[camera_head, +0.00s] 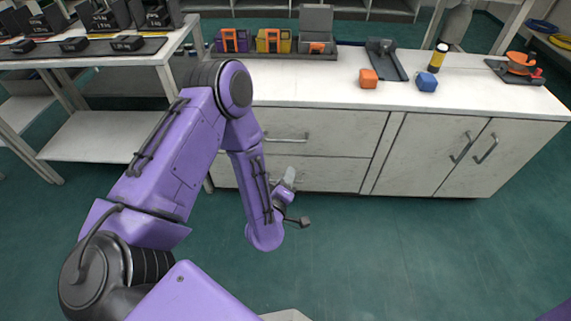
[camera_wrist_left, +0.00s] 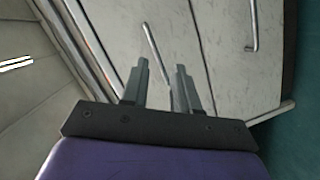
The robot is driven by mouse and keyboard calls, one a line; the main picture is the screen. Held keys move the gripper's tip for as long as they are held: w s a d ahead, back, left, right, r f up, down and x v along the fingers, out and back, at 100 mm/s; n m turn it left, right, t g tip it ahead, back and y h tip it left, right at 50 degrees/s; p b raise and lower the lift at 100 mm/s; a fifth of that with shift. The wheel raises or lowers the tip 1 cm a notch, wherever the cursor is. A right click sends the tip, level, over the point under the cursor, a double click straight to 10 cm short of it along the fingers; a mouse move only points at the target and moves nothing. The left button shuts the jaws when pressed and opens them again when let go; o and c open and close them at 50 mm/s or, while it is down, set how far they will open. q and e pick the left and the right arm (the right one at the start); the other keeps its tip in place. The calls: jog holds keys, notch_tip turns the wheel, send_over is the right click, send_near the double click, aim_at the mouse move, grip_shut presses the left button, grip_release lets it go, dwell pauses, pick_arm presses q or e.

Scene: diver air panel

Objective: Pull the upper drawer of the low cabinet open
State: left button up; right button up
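The low cabinet (camera_head: 350,130) is white, with an upper drawer (camera_head: 340,128) above a lower drawer (camera_head: 335,175) on its left side. The upper drawer looks closed and has a horizontal metal bar handle (camera_head: 287,139). My left gripper (camera_head: 290,176) is in front of the drawers, overlapping the lower one in the head view. In the left wrist view, my left gripper (camera_wrist_left: 162,66) is open, with a gap between its fingers. A bar handle (camera_wrist_left: 155,45) shows beyond and between the fingertips; I cannot see contact. A second handle (camera_wrist_left: 253,28) is farther right. My right gripper is out of view.
Double doors (camera_head: 475,155) with two handles are right of the drawers. A shelf unit (camera_head: 110,135) stands left. Green floor in front is clear.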

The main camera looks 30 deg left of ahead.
aim_at(286, 141)
pick_arm(q)
jog(key=w+a+n+y+b, duration=0.2)
jog(key=w+a+n+b, duration=0.1)
jog(key=w, duration=0.1)
jog(key=w+a+n+t+y+b, duration=0.1)
jog(key=w+a+n+b, duration=0.1)
jog(key=w+a+b, duration=0.1)
jog(key=w+a+f+n+t+y+b, duration=0.1)
jog(key=w+a+n+y+b, duration=0.1)
jog(key=w+b, duration=0.3)
jog(key=shift+w+a+n+y, duration=0.3)
jog(key=shift+w+a+n, duration=0.35)
jog(key=shift+w+n, duration=0.15)
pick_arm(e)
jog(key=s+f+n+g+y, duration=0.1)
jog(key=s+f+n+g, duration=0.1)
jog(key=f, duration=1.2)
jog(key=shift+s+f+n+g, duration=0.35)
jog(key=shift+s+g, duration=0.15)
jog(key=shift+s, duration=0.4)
pick_arm(q)
jog(key=shift+d, duration=0.1)
grip_shut()
